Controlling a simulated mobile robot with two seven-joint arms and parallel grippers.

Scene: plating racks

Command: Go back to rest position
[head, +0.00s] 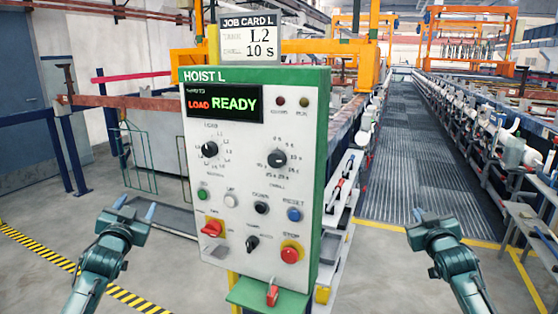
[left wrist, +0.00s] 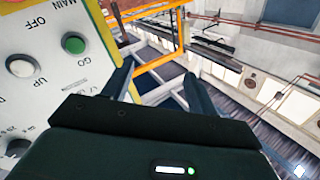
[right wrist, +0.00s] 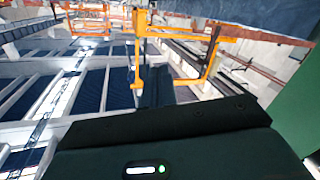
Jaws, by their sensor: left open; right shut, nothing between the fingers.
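My left gripper (head: 135,207) is at the left of the head view, apart from the hoist panel (head: 235,240). Its two fingers stand apart with nothing between them, also in the left wrist view (left wrist: 157,88). My right gripper (head: 430,216) is to the right of the panel, over the floor; its fingers are together and empty, also in the right wrist view (right wrist: 153,85). The panel, marked HOIST L, stands between my grippers. Its display (head: 224,103) reads LOAD READY. The job card (head: 249,38) above it reads L2, 10 s.
The panel has dials, buttons and a red stop button (head: 290,252). A grated walkway (head: 400,170) runs back at right, beside a line of tanks and rails (head: 480,130). Orange hoist frames (head: 465,40) stand behind. Yellow-black floor tape (head: 75,270) lies at left. The floor around both grippers looks clear.

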